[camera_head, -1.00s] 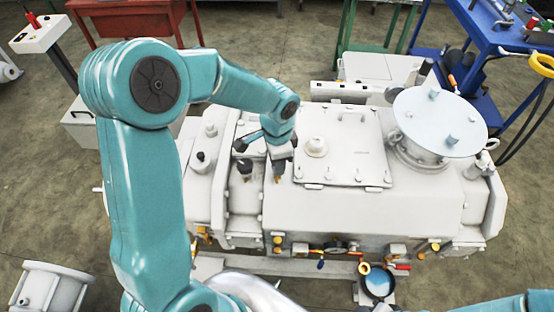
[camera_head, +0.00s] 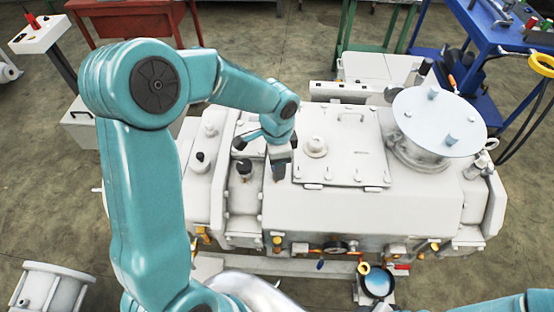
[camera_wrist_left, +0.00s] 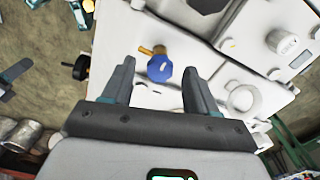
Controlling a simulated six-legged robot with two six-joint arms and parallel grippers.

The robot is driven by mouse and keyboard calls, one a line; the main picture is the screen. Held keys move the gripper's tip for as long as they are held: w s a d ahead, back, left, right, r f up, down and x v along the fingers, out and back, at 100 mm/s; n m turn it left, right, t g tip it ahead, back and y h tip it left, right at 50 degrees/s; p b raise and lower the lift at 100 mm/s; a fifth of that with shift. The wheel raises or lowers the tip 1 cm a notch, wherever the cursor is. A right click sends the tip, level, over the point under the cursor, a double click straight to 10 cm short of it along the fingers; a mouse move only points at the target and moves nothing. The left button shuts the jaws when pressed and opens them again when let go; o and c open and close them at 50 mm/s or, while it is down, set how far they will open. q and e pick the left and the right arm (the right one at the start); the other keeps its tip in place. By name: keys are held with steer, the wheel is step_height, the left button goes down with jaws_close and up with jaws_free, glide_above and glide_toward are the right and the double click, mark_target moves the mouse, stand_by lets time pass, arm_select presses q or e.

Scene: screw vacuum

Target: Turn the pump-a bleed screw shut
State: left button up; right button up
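My left gripper (camera_head: 279,176) points down over the front-left part of the white pump machine (camera_head: 350,212), left of its flat bolted cover. In the left wrist view the two dark fingers of this gripper (camera_wrist_left: 158,85) stand wide apart with nothing clamped. A blue knob (camera_wrist_left: 160,70) with a brass stem (camera_wrist_left: 146,50) shows between and beyond the fingertips; no contact shows. No label marks it, so I cannot tell for sure that it is the pump-a bleed screw. In the head view my gripper hides the spot below it. My right gripper is out of view.
A dark-capped fitting (camera_head: 244,168) stands close left of my gripper. The flat bolted cover (camera_head: 345,150) and a round lid (camera_head: 439,120) lie to the right. Brass valves and a gauge (camera_head: 335,247) line the machine's front. A blue cart (camera_head: 490,50) stands at the back right.

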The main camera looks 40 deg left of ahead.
arm_select(q)
step_height(320, 180, up, 16)
steer(key=shift+r, duration=0.2)
stand_by(0.4)
steer(key=shift+s, duration=0.1)
